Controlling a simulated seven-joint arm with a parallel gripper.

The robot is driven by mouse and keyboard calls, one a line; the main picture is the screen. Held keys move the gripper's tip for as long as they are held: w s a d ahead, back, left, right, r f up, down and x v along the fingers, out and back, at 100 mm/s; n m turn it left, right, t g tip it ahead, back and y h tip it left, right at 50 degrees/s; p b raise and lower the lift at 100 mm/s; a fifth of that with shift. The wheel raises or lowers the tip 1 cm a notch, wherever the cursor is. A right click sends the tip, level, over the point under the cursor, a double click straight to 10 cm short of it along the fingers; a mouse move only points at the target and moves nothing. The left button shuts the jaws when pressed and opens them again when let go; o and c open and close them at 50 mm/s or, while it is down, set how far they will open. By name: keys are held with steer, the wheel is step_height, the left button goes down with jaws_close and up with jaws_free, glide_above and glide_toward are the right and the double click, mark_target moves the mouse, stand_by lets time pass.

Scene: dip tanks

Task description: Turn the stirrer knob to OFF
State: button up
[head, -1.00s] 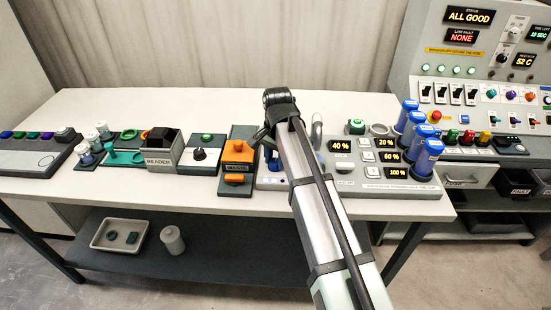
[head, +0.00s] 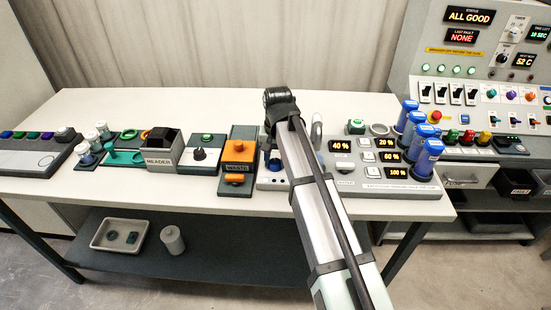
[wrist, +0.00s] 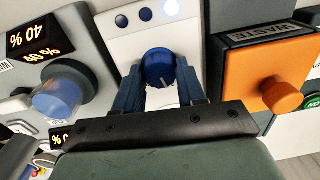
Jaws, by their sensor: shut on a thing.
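The blue stirrer knob (wrist: 158,68) stands on a white panel. In the wrist view my gripper (wrist: 158,82) has one blue finger on each side of it and is shut on it. A pale pointer mark on the knob is hard to read. In the head view my gripper (head: 271,152) is down at the white-topped unit (head: 272,183), and my arm hides part of it. Beyond the knob is a row of indicator lights (wrist: 146,14); the rightmost one glows white, the others are dark blue. No OFF lettering is readable.
The orange waste unit (head: 238,148) with its protruding knob (wrist: 282,98) is close beside the gripper. On the other side are a grey panel with percent displays (head: 340,146) and blue cylinders (head: 427,158). The back of the table (head: 180,105) is clear.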

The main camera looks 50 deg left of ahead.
mark_target(277, 160)
steer(key=n, duration=0.6)
steer(key=shift+a+n, duration=0.1)
steer(key=shift+n, duration=0.3)
stand_by(0.3)
steer(key=o, duration=1.1)
steer(key=shift+c, duration=0.2)
step_height(277, 160, up, 14)
steer(key=shift+w, duration=0.15)
steer(key=shift+w, duration=0.1)
